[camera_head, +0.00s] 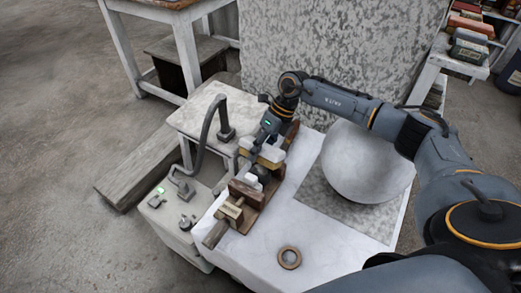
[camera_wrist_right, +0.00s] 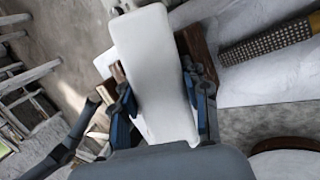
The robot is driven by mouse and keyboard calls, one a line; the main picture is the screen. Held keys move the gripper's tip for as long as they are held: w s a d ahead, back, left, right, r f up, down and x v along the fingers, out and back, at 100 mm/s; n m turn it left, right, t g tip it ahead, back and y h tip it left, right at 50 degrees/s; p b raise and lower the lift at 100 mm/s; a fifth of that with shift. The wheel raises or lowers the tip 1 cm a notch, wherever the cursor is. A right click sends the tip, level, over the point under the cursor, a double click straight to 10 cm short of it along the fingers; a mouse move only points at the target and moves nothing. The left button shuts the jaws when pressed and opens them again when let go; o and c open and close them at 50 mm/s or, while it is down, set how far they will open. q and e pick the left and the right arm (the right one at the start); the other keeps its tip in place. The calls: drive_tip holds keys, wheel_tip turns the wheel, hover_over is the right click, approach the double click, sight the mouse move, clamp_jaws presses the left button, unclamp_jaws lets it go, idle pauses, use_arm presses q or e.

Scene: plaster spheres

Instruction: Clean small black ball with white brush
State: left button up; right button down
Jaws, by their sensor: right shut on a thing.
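My right gripper (camera_head: 267,138) reaches down over the wooden holder and is shut on the white brush (camera_head: 270,155). In the right wrist view, the brush (camera_wrist_right: 152,60) is a long pale block between the two fingers of my right gripper (camera_wrist_right: 165,105). The small black ball (camera_head: 261,171) shows as a dark, greenish round shape just below the brush in the head view. The brush looks close above it; I cannot tell whether they touch. The ball is hidden in the right wrist view. My left gripper is not in view.
The brown wooden holder (camera_head: 247,197) stands on the white table (camera_head: 258,245). A large pale sphere (camera_head: 367,162) rests to the right, and a brown ring (camera_head: 289,257) lies in front. A grey hose (camera_head: 205,135) arches at the left. A rasp (camera_wrist_right: 268,42) shows in the wrist view.

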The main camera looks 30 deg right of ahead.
drive_tip(key=shift+w+a+r+g, duration=0.15)
drive_tip(key=shift+a+r+g, duration=0.1)
drive_tip(key=shift+g, duration=0.25)
drive_tip(key=shift+f+g, duration=0.15)
drive_tip(key=shift+g, duration=0.15)
drive_tip(key=shift+n+g+h, duration=0.3)
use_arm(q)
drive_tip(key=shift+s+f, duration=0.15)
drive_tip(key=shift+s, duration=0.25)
use_arm(e)
drive_tip(key=shift+s+f, duration=0.1)
drive_tip(key=shift+s, duration=0.1)
